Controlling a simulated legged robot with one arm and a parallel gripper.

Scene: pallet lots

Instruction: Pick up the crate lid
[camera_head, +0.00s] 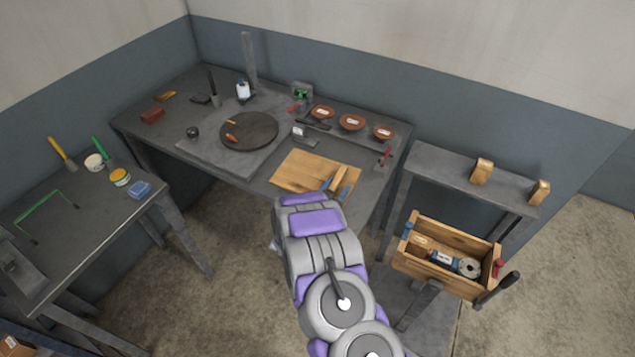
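A flat wooden board (305,171) lies on the near right part of the long dark workbench; it may be the crate lid, but I cannot tell for certain. Wooden pieces with blue parts (337,182) lie on or beside its right end. An open wooden crate (421,262) stands at the right with a spool and other small things inside; no lid covers it. My grey and purple arm rises from the bottom middle and ends in the picture just below the board. My gripper's fingers are hidden behind the arm. A small pale part shows at the arm's left edge.
The long workbench (130,125) also holds a round dark plate (249,131), several reddish-brown dishes (352,122) and tools. A second table (75,235) stands at the left. A narrow grey shelf (440,165) with wooden blocks stands behind the crate. Floor shows between the tables.

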